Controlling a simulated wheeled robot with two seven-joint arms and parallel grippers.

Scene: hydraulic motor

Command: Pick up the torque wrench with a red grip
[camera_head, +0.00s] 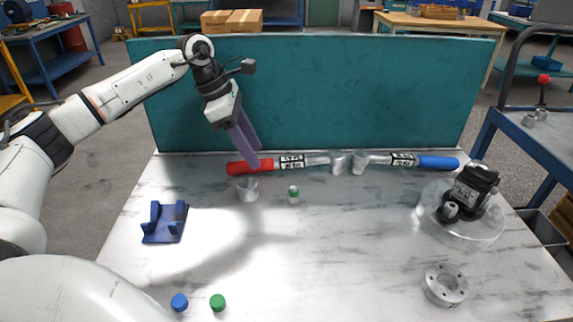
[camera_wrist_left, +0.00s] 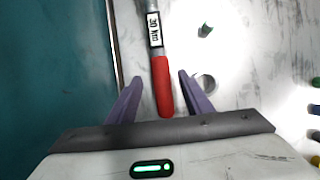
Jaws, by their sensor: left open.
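The torque wrench with a red grip (camera_head: 249,166) lies at the back of the table, close to the teal panel, its head toward the middle. In the left wrist view its red grip (camera_wrist_left: 163,88) shows between my open fingers. My left gripper (camera_head: 249,154) is open and empty, pointing down at the red grip; in the left wrist view its purple fingers (camera_wrist_left: 158,85) lie on either side of the grip. I cannot tell the exact height of the fingers over it. A second wrench with a blue grip (camera_head: 437,163) lies to the right. My right gripper is not in view.
The teal panel (camera_head: 330,90) stands along the table's back edge. A clear cup (camera_head: 247,189) and a small green-white vial (camera_head: 293,194) stand just in front of the red wrench. A blue holder (camera_head: 165,222) is at the left. The table's (camera_head: 330,265) front middle is clear.

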